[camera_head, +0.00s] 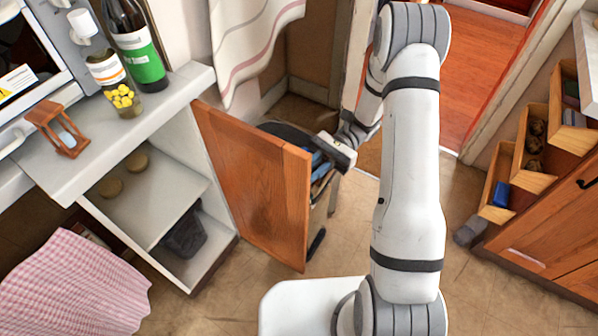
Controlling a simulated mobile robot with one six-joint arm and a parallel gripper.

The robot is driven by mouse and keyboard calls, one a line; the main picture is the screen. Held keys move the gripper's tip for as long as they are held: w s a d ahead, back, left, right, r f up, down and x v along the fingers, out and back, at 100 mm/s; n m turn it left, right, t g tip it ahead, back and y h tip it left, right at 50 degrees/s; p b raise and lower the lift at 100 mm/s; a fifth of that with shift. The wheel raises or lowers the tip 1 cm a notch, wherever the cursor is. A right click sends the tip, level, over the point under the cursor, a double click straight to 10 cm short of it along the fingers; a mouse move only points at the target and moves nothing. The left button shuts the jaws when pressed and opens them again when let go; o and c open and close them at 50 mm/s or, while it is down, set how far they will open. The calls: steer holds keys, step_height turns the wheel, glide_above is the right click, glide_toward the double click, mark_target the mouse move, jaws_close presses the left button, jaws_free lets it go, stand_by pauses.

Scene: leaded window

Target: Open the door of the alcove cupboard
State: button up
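The cupboard door (250,180) is a brown wooden panel. It stands swung well out from the white cupboard (222,238) under the counter, and the shelved inside shows. My gripper (325,160) is on the far side of the door, close to its upper free corner. Its fingertips are small and partly hidden, so I cannot tell whether it touches the door or is open or shut.
A dark bin (290,130) stands behind the door, close to my gripper. Bottles (135,42) and a sand timer (58,128) stand on the counter (170,95). Open wooden drawers (535,180) stick out at right. Tiled floor (335,235) is clear in front of the door.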

steer(key=v, duration=0.6)
steer(key=shift+w+d, duration=0.2)
steer(key=shift+w, duration=0.05)
steer(key=s+d+r+n+t+h+p, duration=0.1)
steer(key=s+r+n+t+h+p, duration=0.2)
steer(key=r, duration=0.6)
steer(key=s+d+r+n+t+h+p, duration=0.2)
steer(key=s+r+t+h+p, duration=0.3)
steer(key=r, duration=0.5)
steer(key=s+d+r+n+t+h+p, duration=0.1)
steer(key=s+r+n+t+h+p, duration=0.3)
steer(key=r, duration=0.6)
steer(key=s+t+h+p, duration=0.1)
steer(key=s+t+p, duration=0.1)
steer(key=shift+s+d+r+t, duration=0.2)
steer(key=shift+d+t, duration=0.2)
